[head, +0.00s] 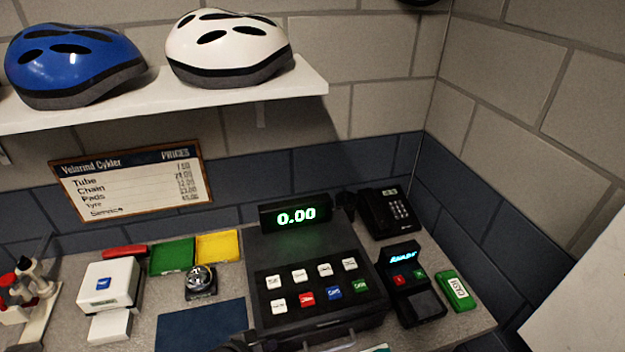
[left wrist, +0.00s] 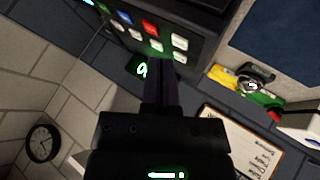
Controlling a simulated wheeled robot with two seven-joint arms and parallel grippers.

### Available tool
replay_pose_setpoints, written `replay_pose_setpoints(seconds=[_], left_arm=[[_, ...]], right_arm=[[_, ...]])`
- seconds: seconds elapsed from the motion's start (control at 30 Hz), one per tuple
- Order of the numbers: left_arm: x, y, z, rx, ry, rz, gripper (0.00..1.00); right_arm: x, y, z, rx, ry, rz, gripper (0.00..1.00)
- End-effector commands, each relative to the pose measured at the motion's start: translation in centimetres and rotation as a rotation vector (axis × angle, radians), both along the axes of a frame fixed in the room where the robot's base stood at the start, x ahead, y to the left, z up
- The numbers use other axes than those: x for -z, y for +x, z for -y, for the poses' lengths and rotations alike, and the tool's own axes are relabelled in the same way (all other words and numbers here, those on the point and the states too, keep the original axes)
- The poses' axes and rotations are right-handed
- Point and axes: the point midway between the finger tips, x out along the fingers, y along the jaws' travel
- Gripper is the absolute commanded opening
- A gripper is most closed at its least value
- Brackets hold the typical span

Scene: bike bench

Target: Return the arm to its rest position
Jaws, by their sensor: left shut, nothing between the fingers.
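My left gripper (left wrist: 160,72) is shut and empty in the left wrist view, its dark fingers together in front of the cash register (left wrist: 200,22). In the head view, a dark shape at the bottom edge, by the register's front left corner, may be part of my left gripper; most of it is out of frame. The cash register (head: 312,270) stands on the counter with its display (head: 296,214) reading 0.00. My right gripper does not show in either view.
A card terminal (head: 411,285), a phone (head: 385,212) and a green box (head: 455,291) stand right of the register. A white device (head: 110,285), a bell (head: 200,281), coloured trays and a blue mat (head: 202,327) lie left. Helmets (head: 228,45) sit on a shelf (head: 200,97) above.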

Motion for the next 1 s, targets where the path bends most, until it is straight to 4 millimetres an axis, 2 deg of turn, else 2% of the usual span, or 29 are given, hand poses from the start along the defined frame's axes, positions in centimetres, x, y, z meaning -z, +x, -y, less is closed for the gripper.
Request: replay_pose_setpoints(seconds=[0.17, 0.33, 0.47, 0.77, 0.8, 1.0], left_arm=[[-1.4, -2.6, 1.9, 0.083, 0.073, -0.005, 0.00], [-3.3, -5.5, 1.8, 0.151, 0.192, -0.022, 0.00], [-4.9, -8.1, 0.0, 0.181, 0.307, -0.065, 0.00], [-7.9, -15.7, -6.4, 0.209, 0.549, -0.271, 0.00], [-5.4, -15.2, -6.2, 0.217, 0.548, -0.273, 0.00], [2.9, -14.5, -6.0, 0.229, 0.549, -0.295, 0.00]], right_arm=[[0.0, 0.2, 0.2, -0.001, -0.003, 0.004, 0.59], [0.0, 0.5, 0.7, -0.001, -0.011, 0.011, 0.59], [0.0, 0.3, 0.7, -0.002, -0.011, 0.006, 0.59], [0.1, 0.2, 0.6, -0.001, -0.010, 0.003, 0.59], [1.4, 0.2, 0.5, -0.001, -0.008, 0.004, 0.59], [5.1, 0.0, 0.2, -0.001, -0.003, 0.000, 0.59]])
